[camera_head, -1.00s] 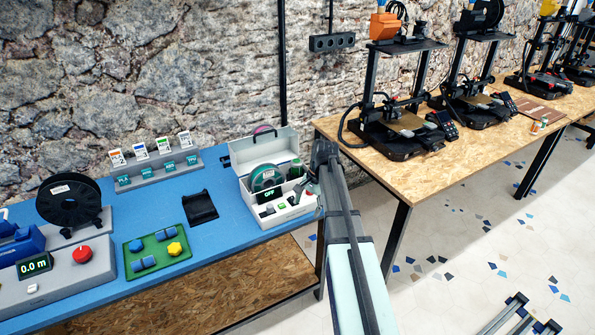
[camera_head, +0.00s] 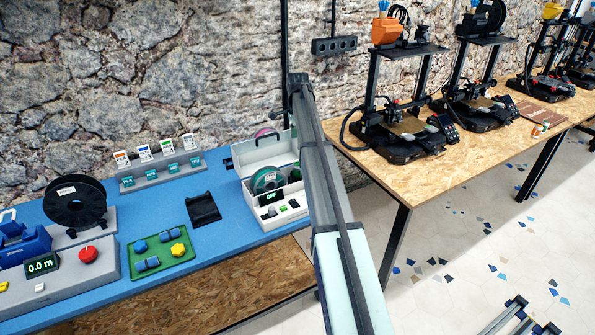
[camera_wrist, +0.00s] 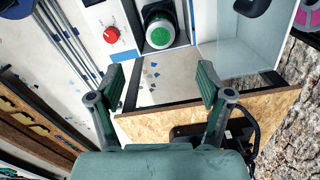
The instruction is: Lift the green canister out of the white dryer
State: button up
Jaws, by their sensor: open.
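The white dryer (camera_head: 288,222) stands on the blue bench with its lid (camera_head: 268,152) open at the back. The green canister (camera_head: 266,181) sits inside it, at the left of the opening. In the wrist view the canister's round green top (camera_wrist: 160,32) with a dark rim shows at the top, inside the white dryer (camera_wrist: 128,52). My gripper (camera_wrist: 160,84) is open and empty, its fingers wide apart. In the wrist picture the canister lies above the gap between the fingertips, not between them. My arm hides the gripper and the dryer's right side in the head view.
The open lid (camera_wrist: 228,42) stands on the right in the wrist view. A green tray (camera_head: 165,270) and a black spool (camera_head: 74,203) are farther left. Printers stand on the right table (camera_head: 385,170).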

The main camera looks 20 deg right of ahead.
aim_at(298, 164)
notch_tip(298, 164, down, 8)
jog(key=shift+f+p, duration=0.2)
jog(key=shift+p, duration=0.85)
jog(key=shift+d+f+p, duration=0.1)
jog(key=shift+f+p, duration=1.2)
jog(key=shift+f, duration=1.35)
jog(key=c, duration=1.3)
